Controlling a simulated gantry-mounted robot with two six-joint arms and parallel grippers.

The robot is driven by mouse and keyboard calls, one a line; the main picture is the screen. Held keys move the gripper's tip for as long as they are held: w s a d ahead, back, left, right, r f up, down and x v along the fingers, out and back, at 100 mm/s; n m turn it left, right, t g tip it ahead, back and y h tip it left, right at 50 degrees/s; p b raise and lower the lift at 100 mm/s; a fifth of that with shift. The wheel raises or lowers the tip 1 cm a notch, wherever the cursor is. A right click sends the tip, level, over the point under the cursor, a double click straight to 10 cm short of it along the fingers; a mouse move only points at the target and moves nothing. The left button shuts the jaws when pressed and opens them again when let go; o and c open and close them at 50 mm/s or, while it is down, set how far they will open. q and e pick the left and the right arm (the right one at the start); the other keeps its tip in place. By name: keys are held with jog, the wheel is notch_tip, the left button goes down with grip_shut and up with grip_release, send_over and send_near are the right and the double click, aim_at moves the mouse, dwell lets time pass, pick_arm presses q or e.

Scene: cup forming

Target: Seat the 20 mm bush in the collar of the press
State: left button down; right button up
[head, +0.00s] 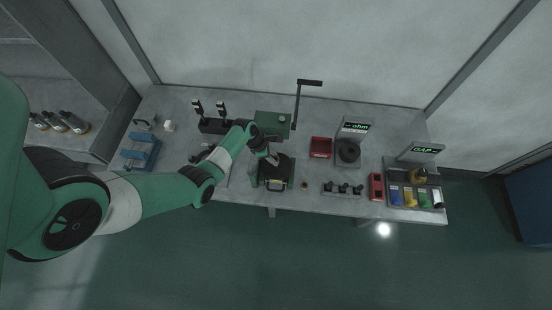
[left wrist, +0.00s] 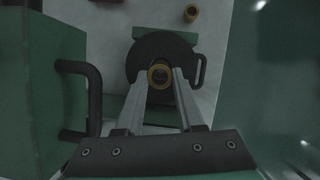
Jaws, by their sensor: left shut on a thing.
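My left gripper (left wrist: 159,78) has its two fingertips closed on a brass ring-shaped bush (left wrist: 160,76) in the left wrist view. The bush appears over a dark round part (left wrist: 148,48) with a side loop; I cannot tell whether it touches it or is above it. In the head view my left gripper (head: 272,158) is at the front of the green press (head: 272,124), which has a tall black lever (head: 298,105). The collar cannot be made out clearly. My right gripper is not in view.
A red bin (head: 320,147), a grey gauge stand (head: 354,130) and a row of dark parts (head: 342,188) stand to the right. A blue fixture (head: 141,152) is at the left.

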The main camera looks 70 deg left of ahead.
pick_arm(q)
jog(key=shift+w+f, duration=0.3)
jog(key=shift+w+d+f+b, duration=0.15)
jog(key=shift+f+b, duration=0.75)
jog(key=shift+f, duration=0.9)
jog(key=shift+f, duration=0.1)
jog(key=c, duration=0.5)
grip_release()
